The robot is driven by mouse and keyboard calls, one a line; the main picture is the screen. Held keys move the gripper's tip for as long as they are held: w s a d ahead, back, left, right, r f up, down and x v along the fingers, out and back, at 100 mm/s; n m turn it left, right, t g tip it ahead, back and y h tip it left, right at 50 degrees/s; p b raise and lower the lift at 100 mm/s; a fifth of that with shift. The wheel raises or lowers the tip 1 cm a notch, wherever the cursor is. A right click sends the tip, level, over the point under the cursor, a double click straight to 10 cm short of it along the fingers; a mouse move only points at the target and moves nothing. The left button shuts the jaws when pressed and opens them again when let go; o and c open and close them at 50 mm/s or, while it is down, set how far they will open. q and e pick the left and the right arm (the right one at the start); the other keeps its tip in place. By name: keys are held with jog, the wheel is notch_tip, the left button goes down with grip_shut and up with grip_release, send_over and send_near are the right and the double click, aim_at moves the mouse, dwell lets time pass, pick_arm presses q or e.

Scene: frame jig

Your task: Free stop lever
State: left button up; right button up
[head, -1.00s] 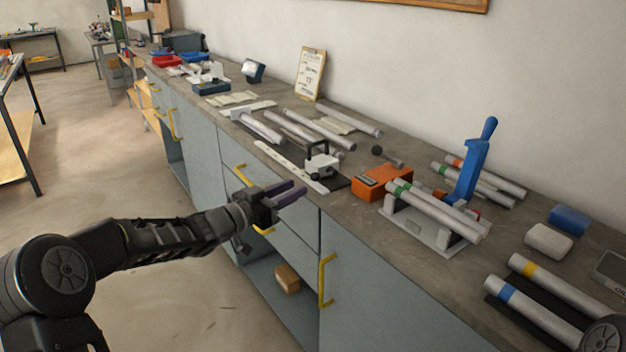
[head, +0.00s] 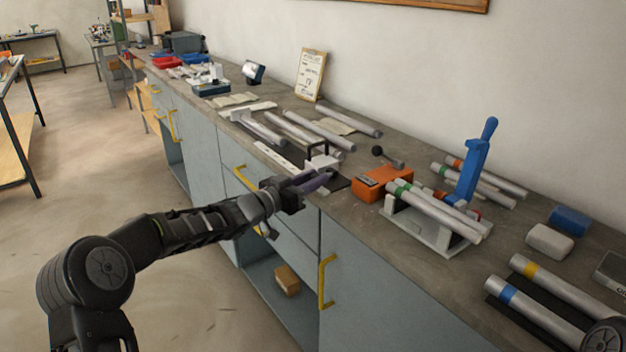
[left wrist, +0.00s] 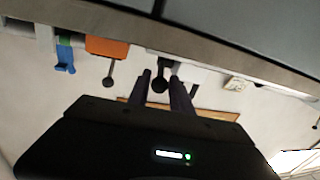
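A white block with a black upright handle (head: 318,149) stands at the end of a white perforated rail (head: 279,155) on the workbench. My left gripper (head: 328,178) is at the near side of this block, over the bench's front edge. Its two dark fingers (left wrist: 162,88) are apart in the left wrist view. A dark round knob (left wrist: 160,84) shows between them there; I cannot tell how far beyond the fingertips it is. Another black-knobbed lever (head: 378,151) lies behind the orange box (head: 385,182). It also shows in the left wrist view (left wrist: 109,80). My right gripper is not in view.
Several loose metal tubes (head: 312,130) lie behind the rail. A clipboard (head: 311,74) leans on the wall. Yellow-handled cabinet doors (head: 365,285) are below the bench.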

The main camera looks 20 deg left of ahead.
pick_arm(q)
grip_shut()
dwell(1.2)
